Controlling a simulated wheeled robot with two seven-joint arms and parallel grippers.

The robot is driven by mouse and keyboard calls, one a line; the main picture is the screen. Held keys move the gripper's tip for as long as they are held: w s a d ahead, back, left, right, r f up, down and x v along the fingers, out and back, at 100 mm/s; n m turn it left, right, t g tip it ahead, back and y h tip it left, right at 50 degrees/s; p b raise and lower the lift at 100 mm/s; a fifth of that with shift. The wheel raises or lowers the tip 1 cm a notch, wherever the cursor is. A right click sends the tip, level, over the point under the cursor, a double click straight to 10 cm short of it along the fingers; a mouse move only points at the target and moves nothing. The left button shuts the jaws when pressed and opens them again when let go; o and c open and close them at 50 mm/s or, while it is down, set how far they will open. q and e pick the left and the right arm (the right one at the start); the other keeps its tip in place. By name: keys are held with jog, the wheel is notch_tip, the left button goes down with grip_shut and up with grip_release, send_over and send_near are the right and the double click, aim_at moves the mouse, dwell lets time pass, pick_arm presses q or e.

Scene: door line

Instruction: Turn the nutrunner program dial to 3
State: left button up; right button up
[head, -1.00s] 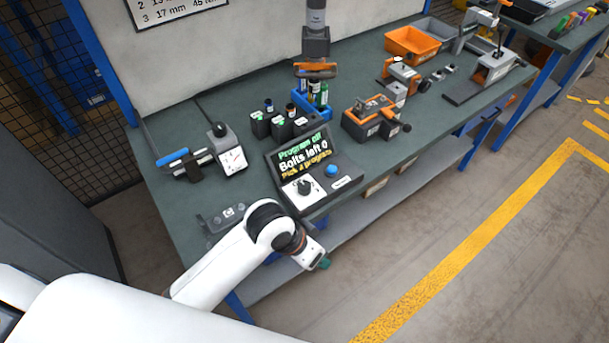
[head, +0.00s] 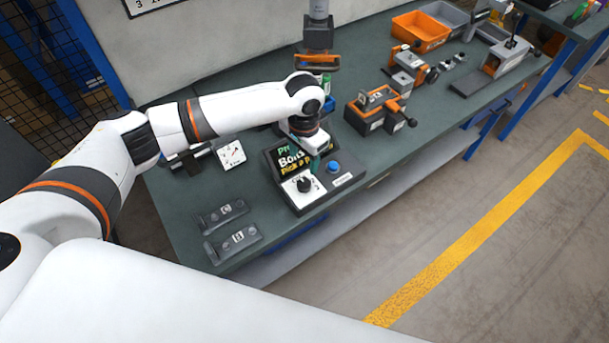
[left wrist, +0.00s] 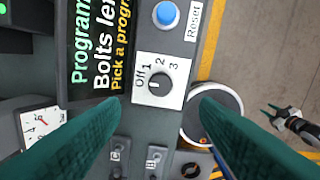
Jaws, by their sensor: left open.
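The program dial (head: 304,184) is a dark knob on a white plate at the front of the nutrunner's control box (head: 338,180). In the left wrist view the dial (left wrist: 153,88) shows marks Off, 1, 2 and 3, and its pointer seems turned toward Off. The display (left wrist: 98,45) reads "Program", "Bolts le" and "Pick a progr", partly cut off. My left gripper (head: 313,152) hangs above the control box and hides part of the display in the head view. Its green fingers (left wrist: 160,104) are open and empty, spread either side of the dial and apart from it.
A blue Reset button (left wrist: 166,14) sits beside the dial. Two dark holders lettered C (head: 222,215) and B (head: 233,242) lie on the bench left of the box. A clamp fixture (head: 378,108) stands to the right. My right gripper (left wrist: 273,112) shows small at the wrist view's right.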

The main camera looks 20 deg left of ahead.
aim_at(304, 182)
pick_arm(q)
notch_tip(304, 182, down, 9)
jog(key=shift+f+p, duration=0.1)
jog(key=shift+p, duration=0.8)
jog(key=shift+f, duration=0.5)
jog(key=c, duration=1)
